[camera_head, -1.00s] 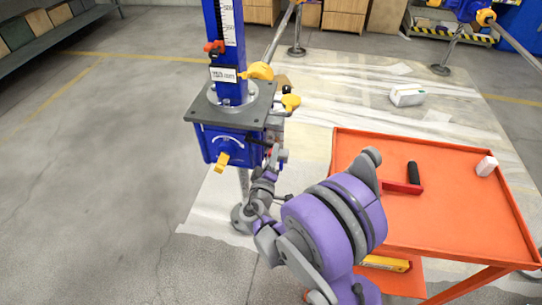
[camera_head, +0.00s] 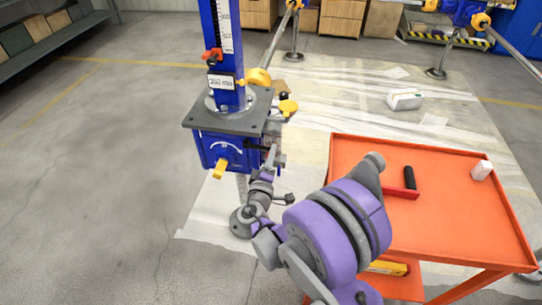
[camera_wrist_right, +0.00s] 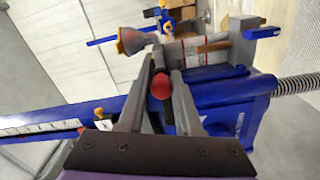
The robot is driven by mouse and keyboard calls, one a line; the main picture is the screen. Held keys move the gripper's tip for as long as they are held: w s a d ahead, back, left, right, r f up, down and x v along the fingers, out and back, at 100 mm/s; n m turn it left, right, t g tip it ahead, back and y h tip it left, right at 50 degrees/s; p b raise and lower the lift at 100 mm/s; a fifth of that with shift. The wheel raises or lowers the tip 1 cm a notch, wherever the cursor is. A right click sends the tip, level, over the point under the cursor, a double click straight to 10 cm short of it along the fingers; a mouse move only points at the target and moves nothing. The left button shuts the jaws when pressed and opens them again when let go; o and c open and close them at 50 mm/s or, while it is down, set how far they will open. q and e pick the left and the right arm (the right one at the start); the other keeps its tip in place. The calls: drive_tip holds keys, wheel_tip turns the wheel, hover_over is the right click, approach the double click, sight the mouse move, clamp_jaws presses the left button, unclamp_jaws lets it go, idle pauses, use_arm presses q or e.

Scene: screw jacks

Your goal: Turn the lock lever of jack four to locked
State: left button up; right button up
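A blue screw jack (camera_head: 229,85) with a scale and a small label plate stands left of centre in the head view. I cannot read which number it is. It has a red lever (camera_head: 211,54) on its column, a yellow lever (camera_head: 221,168) on its front below a curved white mark, and a yellow knob (camera_head: 288,108) on its right. My right gripper (camera_head: 272,158) is at the lower right side of the jack. In the right wrist view its fingers (camera_wrist_right: 162,75) stand on both sides of a red knob (camera_wrist_right: 161,87); whether they grip it is unclear. My left gripper is out of view.
An orange trolley (camera_head: 440,235) stands close on the right, with a black-handled red tool (camera_head: 408,180) and a white item (camera_head: 481,170) on it. A white box (camera_head: 405,99) lies on the sheeted floor behind. The floor left of the jack is clear.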

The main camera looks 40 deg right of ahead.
drive_tip(key=shift+o, duration=1.4)
drive_tip(key=v, duration=1)
drive_tip(key=shift+s+a, duration=0.25)
drive_tip(key=shift+a, duration=0.05)
